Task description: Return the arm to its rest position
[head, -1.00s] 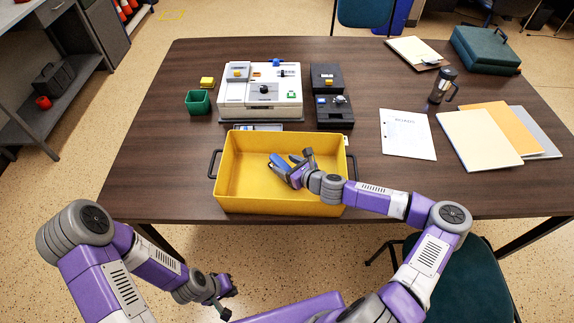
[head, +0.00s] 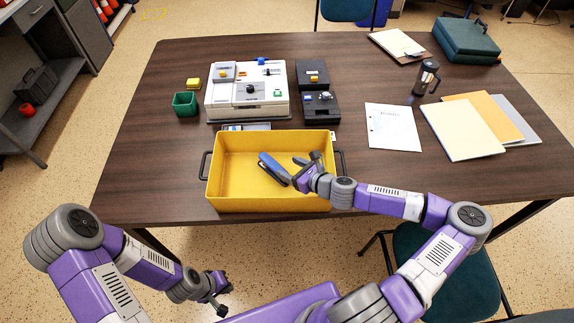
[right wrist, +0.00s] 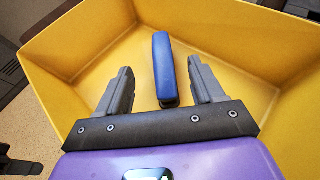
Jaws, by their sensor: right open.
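The yellow tray (head: 222,165) stands at the front edge of the table. A long blue object with a dark underside (head: 273,168), perhaps a stapler, lies in it. My right gripper (head: 298,168) is over the tray's right part, open, just right of the blue object. In the right wrist view, the blue object (right wrist: 163,68) shows between and beyond the two spread fingers (right wrist: 160,85), with a gap on each side. My left gripper (head: 226,297) hangs low in front of the table, empty, with its fingers apart.
A white control box (head: 245,95), black boxes (head: 318,105) and a green cup (head: 185,103) stand behind the tray. A teal chair (head: 440,265) is under my right arm.

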